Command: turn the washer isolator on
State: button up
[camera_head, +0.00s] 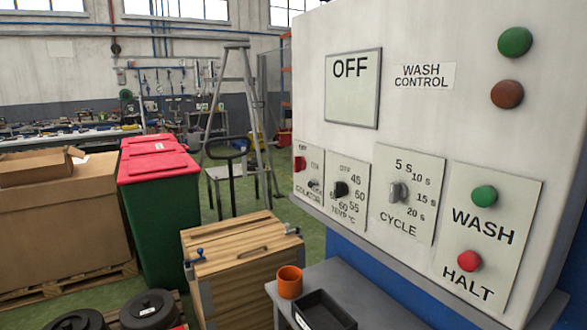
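The wash control panel (440,115) is a large pale box on the right. Its isolator plate (309,165) is at the lower left, seen at a steep angle, with OFF printed at its top left and its lower label only partly readable. A red part (300,164) sits just under the word OFF, and a small grey part (314,184) is lower right on the plate. I cannot tell the switch position clearly. The display (353,100) reads OFF. My gripper is not in view.
Right of the isolator are a black temperature knob (341,189), a grey cycle knob (398,192), a green WASH button (484,196) and a red HALT button (469,261). Below, a grey bench (345,272) holds an orange cup (289,281) and a black tray (323,312). A wooden crate (240,255) stands left.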

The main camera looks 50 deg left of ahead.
aim_at(300, 163)
jog(key=u, duration=0.05)
jog(key=k, duration=0.1)
jog(key=u, duration=3.5)
jog(key=i, duration=0.6)
jog(key=z, duration=0.7)
